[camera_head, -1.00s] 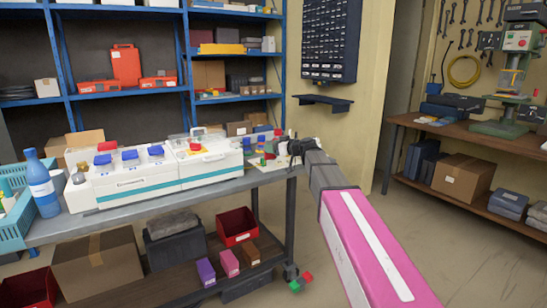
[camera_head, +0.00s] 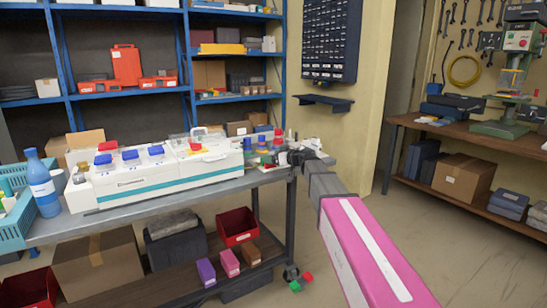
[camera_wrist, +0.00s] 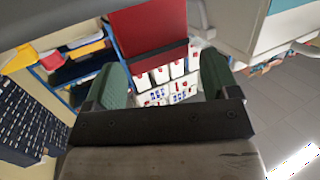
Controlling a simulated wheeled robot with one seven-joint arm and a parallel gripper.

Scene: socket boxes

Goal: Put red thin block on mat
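In the head view my gripper (camera_head: 300,156) is at the right end of the workbench, beside a cluster of small coloured pieces. A small red piece (camera_head: 277,134) stands in that cluster; I cannot tell if it is the thin block. In the wrist view the two green fingers of my gripper (camera_wrist: 160,78) are wide apart with nothing clearly held between them. A broad red panel (camera_wrist: 145,25) shows beyond the fingers; I cannot tell if it is the block. A small pale patch (camera_head: 256,165) at the bench end may be the mat, partly covered by pieces.
A long white machine (camera_head: 140,181) with a teal stripe fills the middle of the workbench, left of my gripper. A blue bottle (camera_head: 42,186) and a teal basket (camera_head: 12,226) stand at the left. A red bin (camera_head: 237,226) is on the lower shelf. Open floor lies right.

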